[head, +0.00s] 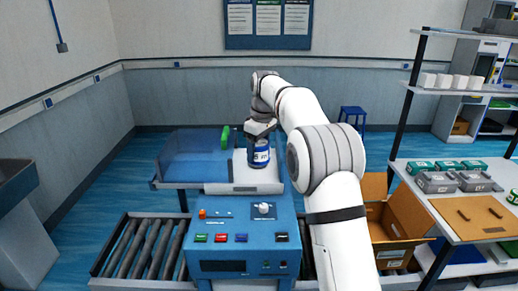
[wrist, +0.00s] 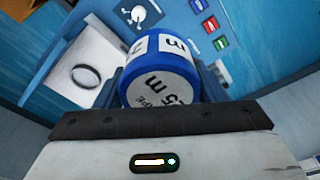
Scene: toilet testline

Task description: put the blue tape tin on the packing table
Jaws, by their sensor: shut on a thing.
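The blue tape tin (wrist: 160,72) is a blue cylinder with white labels and dark lettering. In the wrist view it sits between the two jaws of my gripper (wrist: 163,90), which are shut on it. In the head view the tin (head: 258,152) is upright under my gripper (head: 260,136), over the light plate on top of the blue machine. I cannot tell whether its base touches the plate. The packing table (head: 470,228) is at the right in the head view, apart from my gripper, with green-and-white boxes and grey trays on it.
The blue machine (head: 243,240) has knobs and coloured buttons on its front and a clear blue guard (head: 185,157) at its left. Roller conveyors (head: 142,248) run beside it. An open cardboard box (head: 398,222) stands left of the packing table. A shelf (head: 465,86) rises above the table.

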